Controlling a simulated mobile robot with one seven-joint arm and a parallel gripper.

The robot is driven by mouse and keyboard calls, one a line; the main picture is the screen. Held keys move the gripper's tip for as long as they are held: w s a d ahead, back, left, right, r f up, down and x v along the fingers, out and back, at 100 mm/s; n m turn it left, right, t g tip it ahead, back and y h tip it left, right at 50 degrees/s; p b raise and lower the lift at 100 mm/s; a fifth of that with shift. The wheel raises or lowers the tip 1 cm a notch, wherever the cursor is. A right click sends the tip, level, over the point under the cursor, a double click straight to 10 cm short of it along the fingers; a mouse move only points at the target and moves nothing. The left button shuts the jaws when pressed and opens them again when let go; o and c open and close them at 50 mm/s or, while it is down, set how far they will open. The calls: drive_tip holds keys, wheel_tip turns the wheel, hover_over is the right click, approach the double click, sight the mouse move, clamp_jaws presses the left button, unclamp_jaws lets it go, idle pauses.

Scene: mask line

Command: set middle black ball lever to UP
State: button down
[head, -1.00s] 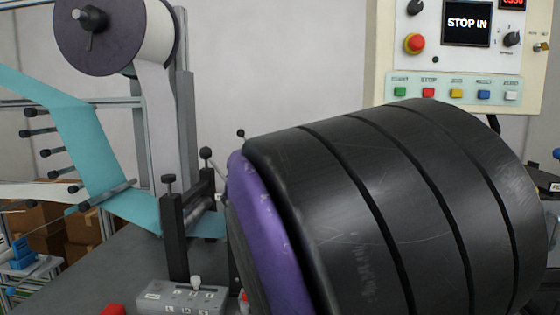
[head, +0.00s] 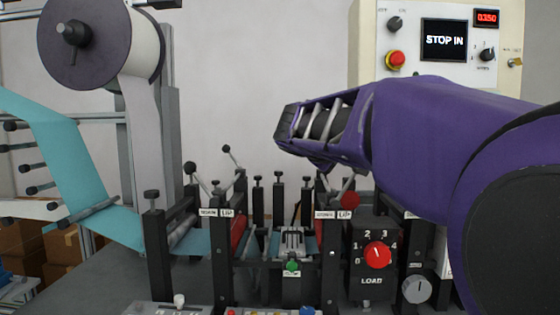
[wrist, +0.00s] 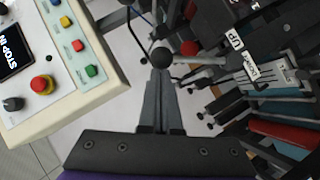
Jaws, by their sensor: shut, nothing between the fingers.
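A black ball (wrist: 163,57) on a lever shows in the wrist view, just beyond my fingertips. A pale rod runs right from it, past a red ball (wrist: 190,48). My gripper (wrist: 159,84) is shut and empty, its tips very close to the black ball; I cannot tell whether they touch. In the head view my arm reaches in from the right and the fingertips cannot be made out. Two other black ball levers stand tilted up at the left, one ball (head: 190,167) nearer and one (head: 227,149) farther. The red ball (head: 350,200) sits right of centre, below my arm.
UP labels show on the left frame (head: 227,212) and right frame (head: 345,214). A load box with a red knob (head: 377,255) stands at the front right. The control panel (head: 408,40) is behind my arm. A large roll (head: 100,42) and teal web (head: 70,150) are left.

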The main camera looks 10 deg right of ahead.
drive_tip(key=shift+s+d+f+m+y, duration=0.1)
drive_tip(key=shift+d+m+y, duration=0.2)
drive_tip(key=shift+d, duration=0.1)
drive_tip(key=shift+s+d+f+m+y, duration=0.1)
drive_tip(key=shift+d+m+y, duration=0.1)
drive_tip(key=shift+d+y, duration=0.15)
